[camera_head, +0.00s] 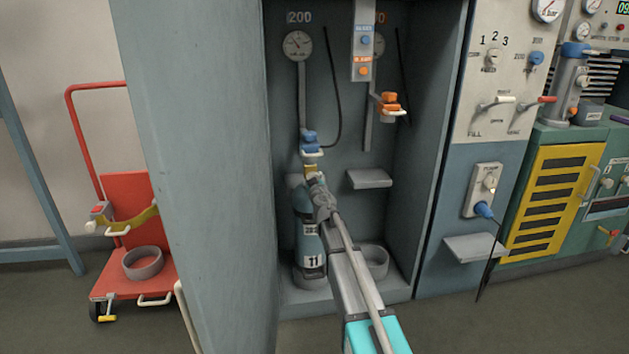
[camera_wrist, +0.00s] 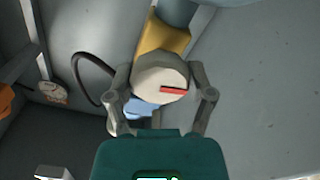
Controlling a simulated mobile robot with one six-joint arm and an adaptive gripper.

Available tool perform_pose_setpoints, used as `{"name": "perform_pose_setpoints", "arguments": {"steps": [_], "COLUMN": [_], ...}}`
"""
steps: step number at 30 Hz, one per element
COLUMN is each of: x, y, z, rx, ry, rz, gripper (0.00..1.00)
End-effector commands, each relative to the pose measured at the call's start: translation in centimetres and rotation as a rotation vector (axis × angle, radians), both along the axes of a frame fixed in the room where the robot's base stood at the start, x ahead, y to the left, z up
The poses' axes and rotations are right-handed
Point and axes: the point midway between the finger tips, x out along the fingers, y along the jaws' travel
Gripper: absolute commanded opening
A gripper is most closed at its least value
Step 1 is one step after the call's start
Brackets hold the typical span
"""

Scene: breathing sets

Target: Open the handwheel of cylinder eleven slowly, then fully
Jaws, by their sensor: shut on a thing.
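Cylinder eleven (camera_head: 306,238), blue-grey with a white "11" label, stands upright at the left inside the grey cabinet. A yellow valve piece shows above it in the head view (camera_head: 311,171) and in the wrist view (camera_wrist: 163,40). The handwheel (camera_wrist: 150,82) is a pale round knob with a red mark on its face, seen in the wrist view. My gripper (camera_wrist: 160,84) has one finger on each side of the handwheel and is shut on it. In the head view my gripper (camera_head: 314,186) is at the cylinder's top, and my arm partly hides the cylinder.
A blue connector (camera_head: 310,140) sits on a bracket just above the valve. An orange connector (camera_head: 388,102) hangs to the right. An empty shelf (camera_head: 370,179) and a ring holder (camera_head: 374,262) are at the cabinet's right. A red trolley (camera_head: 132,275) stands outside, left.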

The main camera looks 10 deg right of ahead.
Motion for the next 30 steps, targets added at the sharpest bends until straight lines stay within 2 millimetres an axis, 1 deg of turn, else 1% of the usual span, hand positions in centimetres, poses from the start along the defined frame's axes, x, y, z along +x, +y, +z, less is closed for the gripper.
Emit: {"name": "perform_pose_setpoints", "arguments": {"steps": [30], "x": [0.17], "y": [0.03], "z": [0.08], "rx": [-0.965], "ry": [-0.015], "rz": [0.002], "gripper": [0.21]}}
